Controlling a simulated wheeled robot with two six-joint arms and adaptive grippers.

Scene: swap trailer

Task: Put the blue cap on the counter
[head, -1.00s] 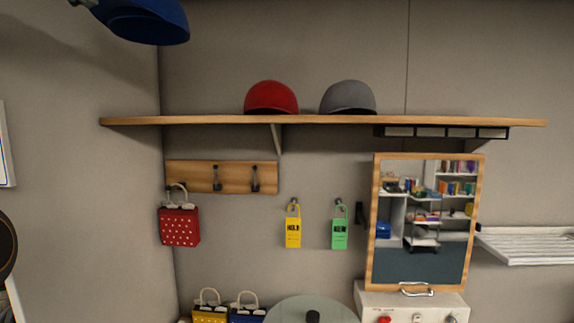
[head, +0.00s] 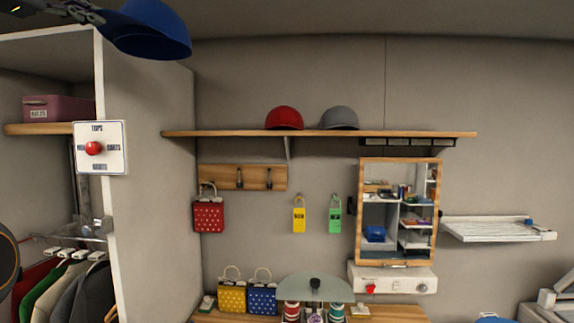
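The blue cap (head: 152,32) is in the air at the top left of the head view. My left gripper (head: 98,14) is at the cap's left edge and appears shut on it; the fingertips are partly cut off or hidden by the cap. The wooden counter (head: 395,314) shows only as a strip at the bottom edge, well below and to the right of the cap. My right gripper is not in view.
A wall shelf (head: 400,133) carries a red cap (head: 284,118) and a grey cap (head: 339,118). Yellow (head: 232,297) and blue (head: 262,298) bags and a round glass stand (head: 314,289) crowd the counter. A wardrobe panel (head: 150,180) stands at the left.

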